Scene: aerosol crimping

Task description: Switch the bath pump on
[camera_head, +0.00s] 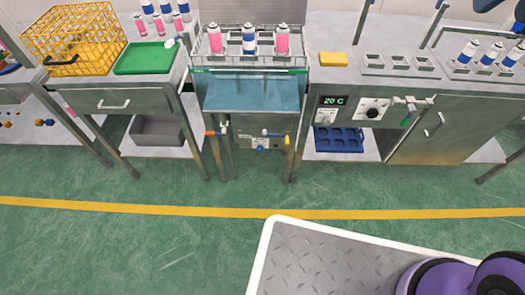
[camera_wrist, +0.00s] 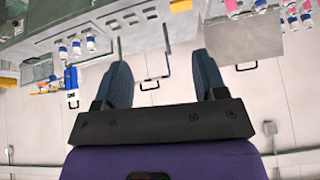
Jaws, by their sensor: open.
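The water bath (camera_head: 252,94) stands in the middle of the bench row, with blue water in its open tank. A wire rack (camera_head: 293,62) with two pink cans and a blue-and-white can sits at its back. A small panel with a blue knob (camera_head: 260,149) is low on the bath's front. To the right, a control panel has a display (camera_head: 333,101) reading 20 C and a dark dial (camera_head: 372,112). I cannot tell which control is the pump switch. My gripper (camera_wrist: 163,72) is open and empty in the wrist view, away from the bath; the head view does not show its fingers.
Orange-handled (camera_head: 212,133) and yellow-handled (camera_head: 287,139) fittings stick out at the bath's front. A tap-like fitting with a green handle (camera_head: 406,122) is right of the dial. A yellow wire basket (camera_head: 75,40) stands at left. The green floor before the benches is clear.

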